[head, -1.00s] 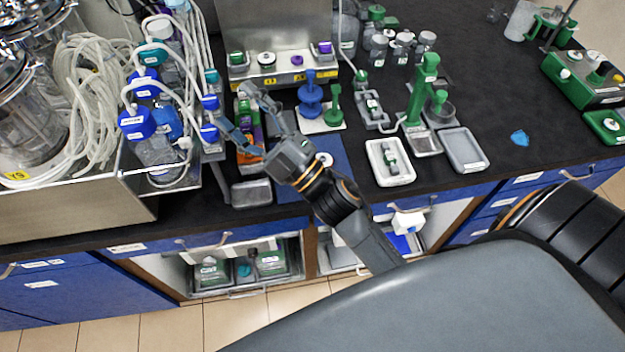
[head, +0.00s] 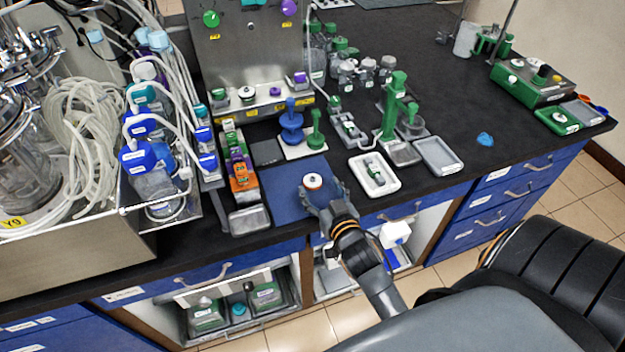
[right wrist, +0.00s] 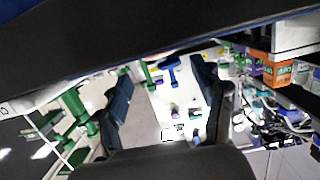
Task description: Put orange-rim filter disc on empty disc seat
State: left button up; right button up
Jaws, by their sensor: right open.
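A small round white piece with an orange rim (head: 313,181), which looks like the filter disc, shows over the blue mat (head: 288,203) in the head view. My right gripper (head: 321,190) is open at the mat's right side, its fingers right beside this disc. I cannot tell whether they touch it. In the right wrist view the two dark fingers of the right gripper (right wrist: 158,100) stand wide apart, and no disc is recognisable between them. I cannot pick out the empty disc seat with certainty. My left gripper is out of view.
Behind the mat stand a blue stand (head: 291,128) and a green stand (head: 315,133) on a white plate. Orange, purple and green boxes (head: 239,170) are left of the mat, a metal tray (head: 249,220) in front of them. A white tray (head: 374,186) lies to the right.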

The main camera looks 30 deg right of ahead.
aim_at(314, 181)
jog(key=shift+f+p+x, duration=0.15)
jog(key=shift+p+x, duration=0.1)
jog(key=shift+x, duration=1.15)
jog(key=shift+f+p+x, duration=0.2)
jog(key=shift+p+x, duration=0.05)
jog(key=shift+x, duration=1.2)
jog(key=shift+a, duration=0.15)
jog(key=shift+s, duration=0.1)
jog(key=shift+c, duration=0.2)
jog(key=c, duration=0.8)
jog(key=shift+c, duration=0.5)
